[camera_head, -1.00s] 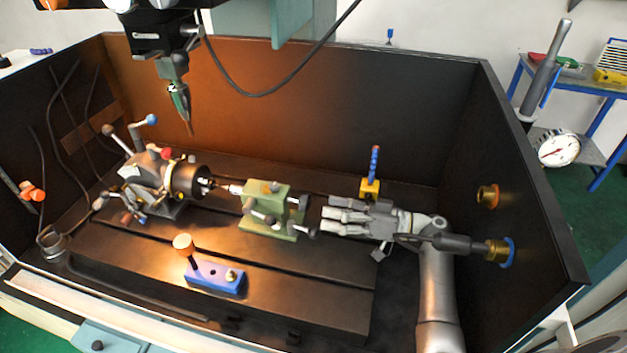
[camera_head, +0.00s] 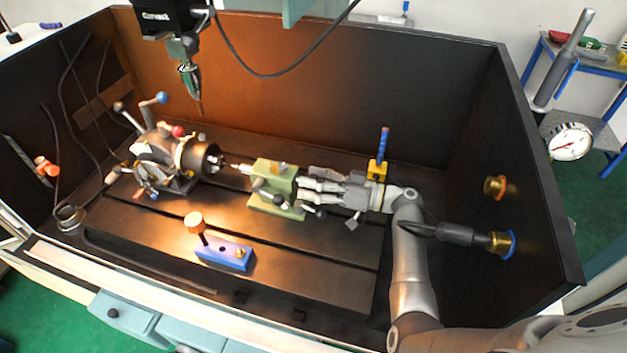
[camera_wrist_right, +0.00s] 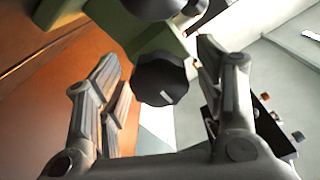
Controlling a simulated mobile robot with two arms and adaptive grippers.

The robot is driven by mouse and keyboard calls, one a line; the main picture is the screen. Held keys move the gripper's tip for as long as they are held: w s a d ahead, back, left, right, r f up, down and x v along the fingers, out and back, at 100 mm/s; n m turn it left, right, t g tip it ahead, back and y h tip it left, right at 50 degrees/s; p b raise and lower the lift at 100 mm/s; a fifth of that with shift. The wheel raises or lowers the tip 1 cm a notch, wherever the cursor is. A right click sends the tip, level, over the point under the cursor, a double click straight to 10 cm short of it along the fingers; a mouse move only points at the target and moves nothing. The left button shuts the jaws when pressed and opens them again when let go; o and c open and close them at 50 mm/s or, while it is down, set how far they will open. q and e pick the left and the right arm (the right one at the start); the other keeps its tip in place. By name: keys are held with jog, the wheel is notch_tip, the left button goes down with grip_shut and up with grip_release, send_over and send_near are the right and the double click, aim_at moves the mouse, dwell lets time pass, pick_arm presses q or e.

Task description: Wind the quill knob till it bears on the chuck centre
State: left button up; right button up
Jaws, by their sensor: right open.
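The green tailstock (camera_head: 262,176) stands on the slotted bed, its thin quill tip (camera_head: 234,166) pointing left at the dark chuck (camera_head: 204,158). Whether tip and chuck centre touch is too small to tell. My right gripper (camera_head: 306,188) is open, reaching in from the right with its fingers at the tailstock's right end, where they hide the quill knob in the head view. In the right wrist view the dark faceted knob (camera_wrist_right: 162,82) lies between the spread fingers of the gripper (camera_wrist_right: 160,68), with gaps on both sides. My left gripper is not in view.
A blue block with an orange-topped post (camera_head: 224,254) stands in front of the tailstock. A yellow block with a blue handle (camera_head: 378,170) is just behind my right gripper. A spindle tool (camera_head: 190,82) hangs above the chuck. Dark enclosure walls surround the bed.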

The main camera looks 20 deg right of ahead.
jog(key=c, duration=1)
jog(key=shift+c, duration=0.2)
jog(key=shift+m, duration=0.4)
